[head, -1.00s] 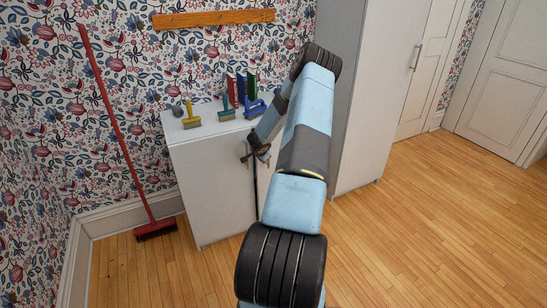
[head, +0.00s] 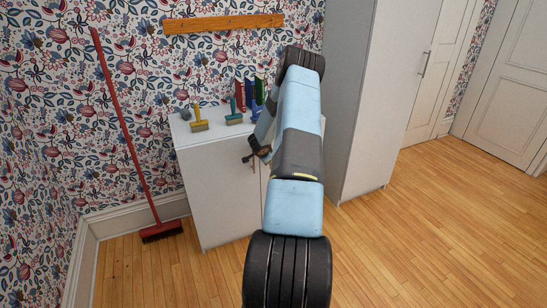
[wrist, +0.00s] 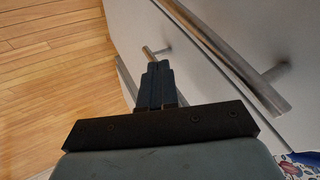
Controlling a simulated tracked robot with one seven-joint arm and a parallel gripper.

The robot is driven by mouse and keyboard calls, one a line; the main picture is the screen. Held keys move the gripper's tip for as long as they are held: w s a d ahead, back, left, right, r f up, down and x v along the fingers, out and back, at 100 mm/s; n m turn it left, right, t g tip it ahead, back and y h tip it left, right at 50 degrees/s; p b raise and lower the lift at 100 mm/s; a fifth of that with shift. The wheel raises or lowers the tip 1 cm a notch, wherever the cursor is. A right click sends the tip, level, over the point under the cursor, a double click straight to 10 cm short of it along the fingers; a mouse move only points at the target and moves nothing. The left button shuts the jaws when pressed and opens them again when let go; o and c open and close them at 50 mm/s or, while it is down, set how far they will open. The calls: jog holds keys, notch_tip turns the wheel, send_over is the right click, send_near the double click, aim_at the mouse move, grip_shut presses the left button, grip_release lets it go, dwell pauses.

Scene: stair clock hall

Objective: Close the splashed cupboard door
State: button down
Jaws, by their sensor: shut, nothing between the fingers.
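The white low cupboard (head: 215,190) stands against the wallpapered wall in the head view. Its left front looks flush, with a thin seam beside my arm; my arm hides most of the right front. I see no splash mark on what shows. My gripper (head: 248,158) is at the cupboard's upper front, near the seam. In the wrist view my gripper (wrist: 158,68) is shut and empty, its fingers over pale door fronts. A long metal bar handle (wrist: 228,58) runs to the right of the fingers, and another handle (wrist: 154,52) shows just beyond the tips. I cannot tell whether the fingers touch a door.
Brushes (head: 200,121) and upright books (head: 239,95) stand on the cupboard top. A red broom (head: 125,135) leans on the wall at left. A tall white cabinet (head: 380,110) stands close on the right. The wooden floor (head: 430,220) at right is clear.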

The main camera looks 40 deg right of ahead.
jog(key=s+a+r, duration=0.6)
jog(key=s+r, duration=0.1)
jog(key=r, duration=0.1)
jog(key=shift+a, duration=0.15)
dwell(0.5)
